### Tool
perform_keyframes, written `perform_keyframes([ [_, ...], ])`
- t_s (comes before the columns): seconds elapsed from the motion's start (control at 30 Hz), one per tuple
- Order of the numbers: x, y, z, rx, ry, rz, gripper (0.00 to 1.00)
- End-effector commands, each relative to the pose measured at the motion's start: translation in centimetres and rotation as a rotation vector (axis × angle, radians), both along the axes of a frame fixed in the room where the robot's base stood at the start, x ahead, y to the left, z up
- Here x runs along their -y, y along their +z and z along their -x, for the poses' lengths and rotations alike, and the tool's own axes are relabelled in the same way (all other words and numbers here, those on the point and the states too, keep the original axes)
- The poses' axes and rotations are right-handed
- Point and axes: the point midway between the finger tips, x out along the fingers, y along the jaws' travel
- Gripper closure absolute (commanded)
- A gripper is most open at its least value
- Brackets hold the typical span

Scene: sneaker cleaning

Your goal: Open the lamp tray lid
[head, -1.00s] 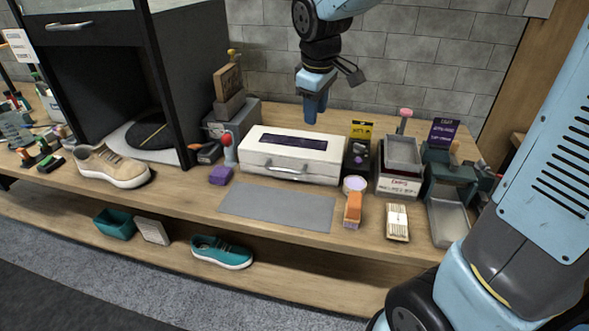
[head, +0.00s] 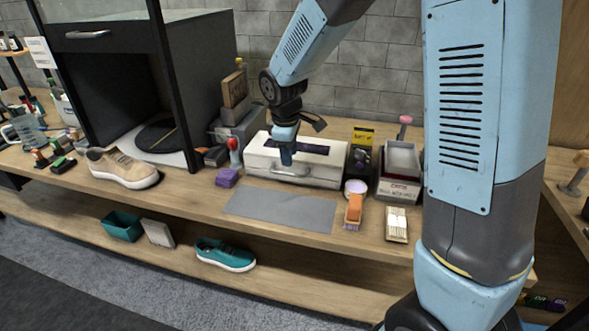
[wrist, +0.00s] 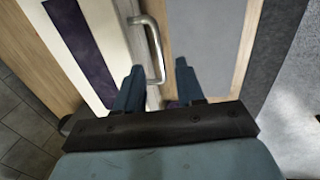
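The lamp tray is a white box (head: 330,168) on the bench, its lid carrying a dark purple panel and its front a curved metal handle (head: 278,171). The lid looks shut. My gripper (head: 287,160) is at the front of the box, just over the handle. In the wrist view its two dark blue fingers (wrist: 158,75) are apart, and the handle (wrist: 154,40) runs into the gap between them. Nothing is held. I cannot tell whether a finger touches the handle.
A grey mat (head: 280,208) lies clear in front of the box. A purple block (head: 227,178) and a red-topped item (head: 233,150) stand to its left.

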Motion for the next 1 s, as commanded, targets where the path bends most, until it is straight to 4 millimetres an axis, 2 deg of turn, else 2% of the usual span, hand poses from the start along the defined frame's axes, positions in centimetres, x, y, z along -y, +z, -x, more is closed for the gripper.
perform_keyframes([
  [0.03, 0.1, -1.0, -0.1, -0.003, -0.001, 0.002, 0.62],
  [0.2, 0.3, -3.7, -0.6, -0.002, 0.001, 0.002, 0.62],
  [0.4, 0.5, -5.8, -1.0, -0.001, -0.001, 0.002, 0.62],
  [0.83, 0.5, -6.5, -1.2, 0.001, -0.002, 0.000, 0.62],
  [1.0, 0.5, -6.4, -1.2, 0.001, -0.002, 0.000, 0.78],
])
